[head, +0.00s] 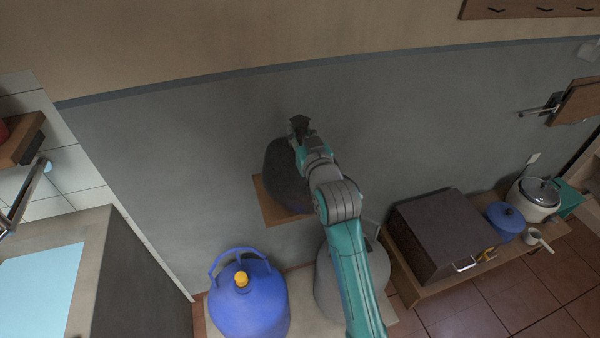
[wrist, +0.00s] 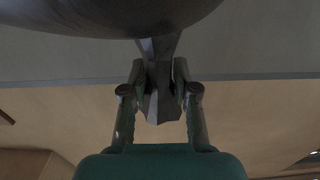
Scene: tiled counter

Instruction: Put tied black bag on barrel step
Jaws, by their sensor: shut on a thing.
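The tied black bag (head: 284,185) is in the head view, over a small brown wooden board (head: 268,208) by the grey wall. I cannot tell whether it rests on the board or hangs just above it. My gripper (head: 299,125) is at the bag's top, shut on its tied neck. In the wrist view the two fingers (wrist: 159,92) pinch the dark neck, and the bag's rounded body (wrist: 110,14) fills the top edge. My arm hides the bag's right side and part of the board.
A blue barrel (head: 250,300) with a yellow cap and a grey barrel (head: 325,285) stand below on a pale slab. A low bench at right holds a dark box (head: 440,235), a blue pot (head: 506,221) and a rice cooker (head: 533,198). A counter (head: 90,235) stands at left.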

